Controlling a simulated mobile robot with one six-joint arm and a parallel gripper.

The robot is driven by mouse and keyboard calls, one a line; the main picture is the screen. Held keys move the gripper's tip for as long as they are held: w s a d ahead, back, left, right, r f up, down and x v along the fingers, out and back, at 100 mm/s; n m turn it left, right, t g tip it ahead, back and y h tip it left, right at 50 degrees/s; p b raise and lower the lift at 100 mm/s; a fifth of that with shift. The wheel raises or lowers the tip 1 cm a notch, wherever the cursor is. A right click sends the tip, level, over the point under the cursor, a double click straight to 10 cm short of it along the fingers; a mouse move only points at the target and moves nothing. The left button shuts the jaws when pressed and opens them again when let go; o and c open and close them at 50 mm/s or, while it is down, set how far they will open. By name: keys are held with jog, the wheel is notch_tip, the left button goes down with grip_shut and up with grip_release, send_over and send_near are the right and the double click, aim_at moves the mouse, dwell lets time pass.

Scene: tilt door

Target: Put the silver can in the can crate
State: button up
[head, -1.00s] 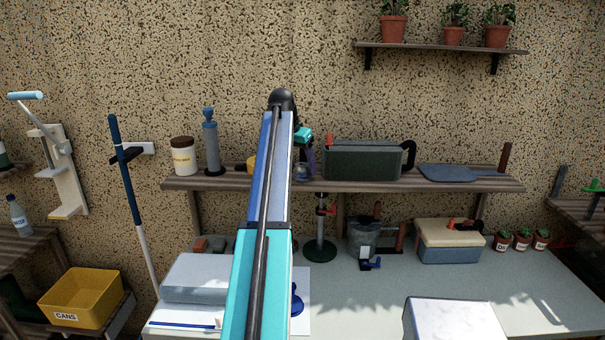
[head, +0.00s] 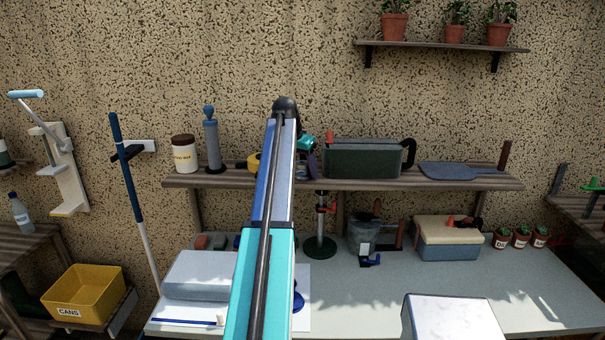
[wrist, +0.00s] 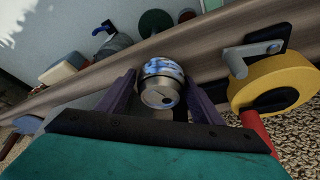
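The silver can, with a bare metal lid and a blue-and-white patterned side, stands out in the wrist view (wrist: 162,85). It is between the two purple fingers of my gripper (wrist: 162,78), with its lid facing the camera. The fingers flank it closely, and a narrow gap shows beside the lid; I see no clear grip. In the head view my gripper (head: 308,155) is at the wooden wall shelf, and my arm hides most of the can. The yellow can crate (head: 88,290), labelled CANS, stands at the lower left and looks empty.
The wooden shelf (head: 450,184) also holds a yellow tape roll (wrist: 275,83) beside the can, a green box (head: 362,158), a grey pump (head: 212,145) and a jar (head: 184,154). A blue-handled pole (head: 125,180) leans between crate and shelf. The workbench (head: 380,290) is below.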

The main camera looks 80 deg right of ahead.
aim_at(302, 164)
jog(key=c, duration=1)
jog(key=shift+o, duration=0.2)
jog(key=shift+r, duration=0.1)
jog(key=shift+r+b, duration=0.9)
jog(key=shift+r, duration=0.8)
jog(key=shift+w+a, duration=0.2)
jog(key=shift+a, duration=0.65)
jog(key=w+a+r+b, duration=0.1)
jog(key=w+a+b, duration=0.3)
jog(key=a, duration=0.9)
jog(key=shift+a+r, duration=0.2)
jog(key=shift+a, duration=0.15)
